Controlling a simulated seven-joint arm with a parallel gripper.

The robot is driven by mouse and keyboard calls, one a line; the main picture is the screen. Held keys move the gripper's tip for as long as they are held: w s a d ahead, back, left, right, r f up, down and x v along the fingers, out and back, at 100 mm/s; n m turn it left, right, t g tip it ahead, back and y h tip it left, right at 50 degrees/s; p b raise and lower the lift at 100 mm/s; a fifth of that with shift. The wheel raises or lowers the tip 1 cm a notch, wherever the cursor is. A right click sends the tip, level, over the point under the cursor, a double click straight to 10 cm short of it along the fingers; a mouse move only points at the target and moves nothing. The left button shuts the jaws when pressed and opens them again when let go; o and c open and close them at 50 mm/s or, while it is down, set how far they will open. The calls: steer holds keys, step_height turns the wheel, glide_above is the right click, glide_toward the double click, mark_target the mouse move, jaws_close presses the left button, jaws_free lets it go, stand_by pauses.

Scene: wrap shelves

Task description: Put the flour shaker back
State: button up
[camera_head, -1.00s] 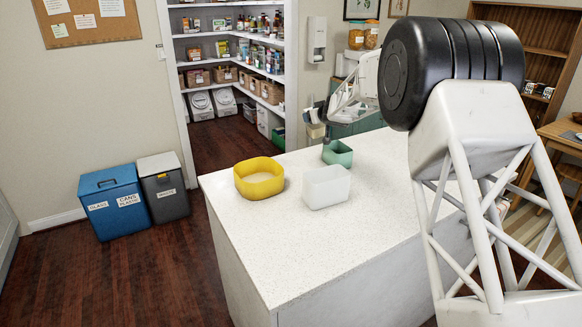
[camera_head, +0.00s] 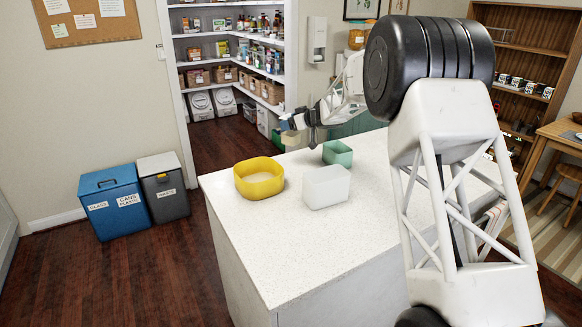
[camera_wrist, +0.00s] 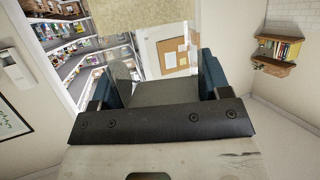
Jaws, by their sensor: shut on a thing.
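My gripper (camera_head: 297,124) is raised in the air past the far edge of the white counter, near the pantry doorway. Its two blue fingers show in the wrist view (camera_wrist: 162,76), apart with a grey surface between them. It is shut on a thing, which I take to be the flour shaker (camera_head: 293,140). That thing shows only as a small pale shape below the fingers in the head view. Its details and tilt are too small to tell.
On the counter (camera_head: 270,245) stand a yellow container (camera_head: 258,188), a white box (camera_head: 326,200) and a green box (camera_head: 338,153). Pantry shelves (camera_head: 235,35) with many goods lie behind the doorway. Blue (camera_head: 115,203) and grey (camera_head: 163,190) bins stand left on the floor.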

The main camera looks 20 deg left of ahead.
mark_target(296, 145)
steer(key=shift+f, duration=0.1)
steer(key=shift+f, duration=2.4)
steer(key=shift+f, duration=2.45)
steer(key=shift+f, duration=0.15)
steer(key=o, duration=1.1)
